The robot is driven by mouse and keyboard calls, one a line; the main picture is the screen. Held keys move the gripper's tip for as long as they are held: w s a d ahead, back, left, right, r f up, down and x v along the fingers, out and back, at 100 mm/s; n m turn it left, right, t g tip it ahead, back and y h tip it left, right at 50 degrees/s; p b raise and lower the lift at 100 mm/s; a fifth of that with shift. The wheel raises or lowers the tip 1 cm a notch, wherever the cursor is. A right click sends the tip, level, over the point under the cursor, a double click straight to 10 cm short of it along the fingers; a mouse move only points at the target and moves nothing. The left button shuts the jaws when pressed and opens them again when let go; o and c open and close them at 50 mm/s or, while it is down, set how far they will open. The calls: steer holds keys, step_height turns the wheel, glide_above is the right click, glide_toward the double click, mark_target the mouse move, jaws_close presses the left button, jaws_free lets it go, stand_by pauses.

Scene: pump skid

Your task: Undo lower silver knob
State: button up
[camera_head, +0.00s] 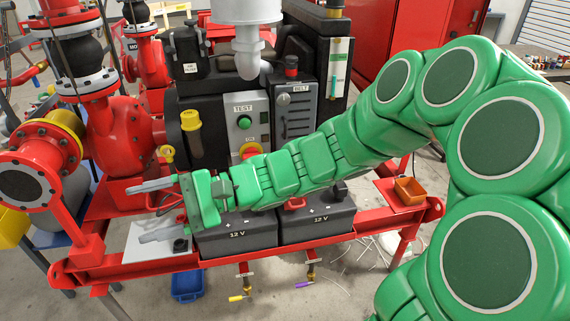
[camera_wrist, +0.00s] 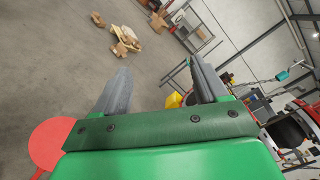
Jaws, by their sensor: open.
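A round silver knob (camera_head: 283,99) shows near the top of the grey belt guard (camera_head: 297,118), under the "BELT" label. I cannot make out a second, lower silver knob; my green arm crosses in front of the area below the guard. My gripper (camera_head: 147,211) is open and empty at the left, above the front of the red skid and well apart from the guard. In the wrist view my gripper (camera_wrist: 160,86) shows two grey fingers spread apart with nothing between them. That view does not show the guard or the knob.
Two 12 V batteries (camera_head: 238,234) sit under my forearm on the red skid frame (camera_head: 150,268). Red pump piping (camera_head: 118,135) stands left, behind my gripper. A green test button (camera_head: 244,122) is left of the guard. Brown debris (camera_wrist: 126,38) lies on open floor.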

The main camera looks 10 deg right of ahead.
steer(key=w+d+r+m+t+y, duration=0.1)
steer(key=w+d+m+t+y, duration=0.25)
steer(key=w+m+t, duration=0.9)
steer(key=w+d+f+m+t+h, duration=0.3)
steer(key=w+d+t, duration=0.1)
steer(key=w, duration=0.4)
steer(key=w+d+f+m+t+h, duration=0.3)
steer(key=w+d, duration=0.2)
steer(key=w, duration=0.2)
steer(key=w+d+f+m+h, duration=0.3)
steer(key=d+f+m+h, duration=0.1)
steer(key=d+f+h, duration=0.1)
steer(key=w+d+f+m+t+h, duration=0.1)
steer(key=w+d+f+m+h, duration=0.2)
steer(key=d+f, duration=0.5)
steer(key=w+d+f+m+h, duration=0.3)
steer(key=d+f+m+h, duration=0.2)
steer(key=f, duration=0.5)
steer(key=shift+d+f+t+h, duration=0.25)
steer(key=shift+d+t+h, duration=0.1)
steer(key=shift+d+h, duration=0.8)
steer(key=w, duration=0.7)
steer(key=shift+w, duration=0.35)
steer(key=shift+a, duration=0.1)
steer(key=shift+c, duration=0.5)
steer(key=c, duration=1)
